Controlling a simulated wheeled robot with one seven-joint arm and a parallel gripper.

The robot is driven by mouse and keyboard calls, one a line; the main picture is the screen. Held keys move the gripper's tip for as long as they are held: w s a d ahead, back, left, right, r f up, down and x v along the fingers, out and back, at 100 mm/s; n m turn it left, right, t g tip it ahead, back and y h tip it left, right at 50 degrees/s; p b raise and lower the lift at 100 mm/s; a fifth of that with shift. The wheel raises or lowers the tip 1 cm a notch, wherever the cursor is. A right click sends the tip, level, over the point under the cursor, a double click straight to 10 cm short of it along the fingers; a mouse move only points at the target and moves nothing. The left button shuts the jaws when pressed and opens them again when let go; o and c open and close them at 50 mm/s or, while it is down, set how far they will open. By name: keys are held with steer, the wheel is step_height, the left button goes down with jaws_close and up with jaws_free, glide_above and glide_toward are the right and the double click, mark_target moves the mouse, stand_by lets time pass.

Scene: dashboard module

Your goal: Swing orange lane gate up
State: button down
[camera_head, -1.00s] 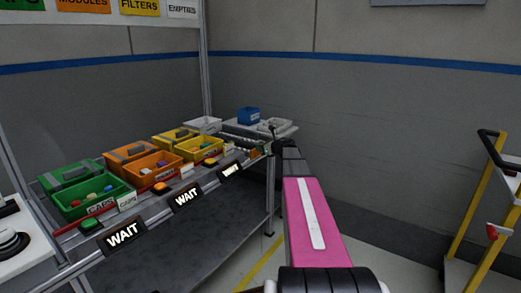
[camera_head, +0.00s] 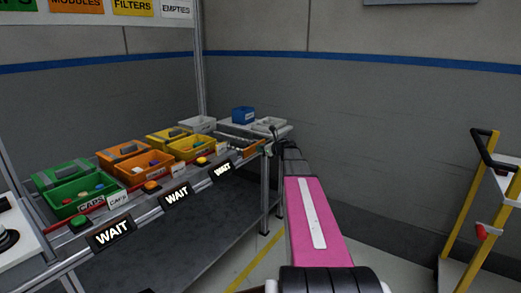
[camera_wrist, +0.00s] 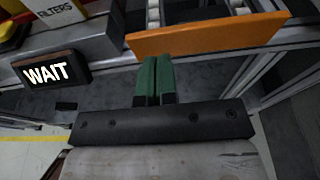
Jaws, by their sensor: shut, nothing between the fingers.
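The orange lane gate (camera_wrist: 210,36) is a flat orange panel across the end of a roller lane in the wrist view. In the head view it is a small orange patch (camera_head: 253,147) at the rack's far right end, partly hidden by my arm. My gripper (camera_wrist: 155,62) has two green fingers closed together with nothing between them. The fingertips are at the lower left part of the gate in the picture; I cannot tell whether they touch it.
A WAIT display (camera_wrist: 48,73) and a grey FILTERS-labelled part (camera_wrist: 85,38) are left of the fingers. Green (camera_head: 100,190), orange and yellow bins stand along the rack. A yellow-framed cart (camera_head: 468,200) stands at the right. Floor shows below the rack.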

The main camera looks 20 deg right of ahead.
steer(key=s+d+r, duration=0.4)
steer(key=s+r, duration=0.1)
steer(key=r, duration=0.1)
steer(key=s+a+f+m+g+h, duration=0.1)
steer(key=s+a+f+m+h, duration=0.35)
steer(key=m, duration=0.75)
steer(key=s+a+f+m+g+h, duration=0.1)
steer(key=s+f+m+h, duration=0.2)
steer(key=f+m+h, duration=0.55)
steer(key=s+a+f+m+h, duration=0.15)
steer(key=s+f+m, duration=0.3)
steer(key=m, duration=1.05)
steer(key=s+a+f+m+g+y, duration=0.2)
steer(key=s+a+f+m+g, duration=0.2)
steer(key=s+a, duration=0.3)
steer(key=s+a+f+m+g+y, duration=0.3)
steer(key=s+a+f+g, duration=0.3)
steer(key=s, duration=0.6)
steer(key=shift+a+f+m, duration=0.25)
steer(key=shift+a+m, duration=0.3)
steer(key=shift+a, duration=0.25)
